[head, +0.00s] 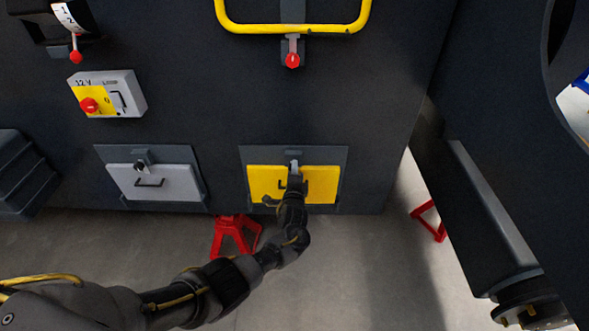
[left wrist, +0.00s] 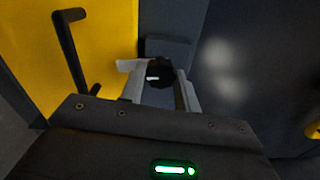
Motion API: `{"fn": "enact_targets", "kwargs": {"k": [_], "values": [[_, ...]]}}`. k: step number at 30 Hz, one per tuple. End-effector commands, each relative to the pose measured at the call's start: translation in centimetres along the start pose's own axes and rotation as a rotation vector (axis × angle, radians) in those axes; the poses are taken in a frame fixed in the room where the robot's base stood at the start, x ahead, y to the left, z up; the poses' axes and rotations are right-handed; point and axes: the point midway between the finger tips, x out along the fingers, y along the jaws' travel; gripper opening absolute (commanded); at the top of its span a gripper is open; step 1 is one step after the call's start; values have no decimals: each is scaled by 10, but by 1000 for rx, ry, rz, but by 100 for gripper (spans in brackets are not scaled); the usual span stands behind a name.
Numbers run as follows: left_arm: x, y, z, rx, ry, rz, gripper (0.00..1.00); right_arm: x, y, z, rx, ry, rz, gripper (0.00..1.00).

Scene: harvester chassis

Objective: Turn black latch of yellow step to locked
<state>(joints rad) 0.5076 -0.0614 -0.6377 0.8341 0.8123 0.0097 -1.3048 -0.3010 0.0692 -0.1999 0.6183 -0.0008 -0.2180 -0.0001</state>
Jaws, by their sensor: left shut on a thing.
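The yellow step (head: 322,186) is a flat panel folded up against the dark chassis in the head view, with a black handle on its face. It also shows in the left wrist view (left wrist: 103,45) at the left. The black latch (left wrist: 160,72) sits at the step's top edge, between my left gripper's fingers. My left gripper (head: 294,168) reaches up to the latch from below and is shut on it; it also shows in the left wrist view (left wrist: 160,88). In the head view the gripper hides most of the latch. My right gripper is not in view.
A grey step (head: 165,182) with its own latch is to the left. Above are a yellow rail (head: 290,30), a red-knobbed lever (head: 292,60) and a switch box (head: 108,94). A red stand (head: 236,237) is on the floor below. The floor in front is otherwise clear.

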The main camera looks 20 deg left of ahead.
Motion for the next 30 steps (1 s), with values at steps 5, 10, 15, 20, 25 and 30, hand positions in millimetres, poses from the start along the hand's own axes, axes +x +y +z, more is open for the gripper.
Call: {"fn": "enact_targets", "kwargs": {"k": [5, 10, 15, 20, 25, 30], "values": [[0, -1, -1, 90, 3, -1, 9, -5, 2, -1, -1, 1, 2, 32], [0, 0, -1, 140, 2, 0, 9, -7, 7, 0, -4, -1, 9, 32], [0, 0, -1, 163, 2, 0, 9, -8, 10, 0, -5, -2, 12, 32], [0, 1, -1, 168, 2, 0, 9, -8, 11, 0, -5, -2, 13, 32], [0, 1, -1, 168, 3, 0, 9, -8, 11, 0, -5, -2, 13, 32], [0, 1, -1, 167, 2, 0, 45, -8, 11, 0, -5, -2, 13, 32]]}}
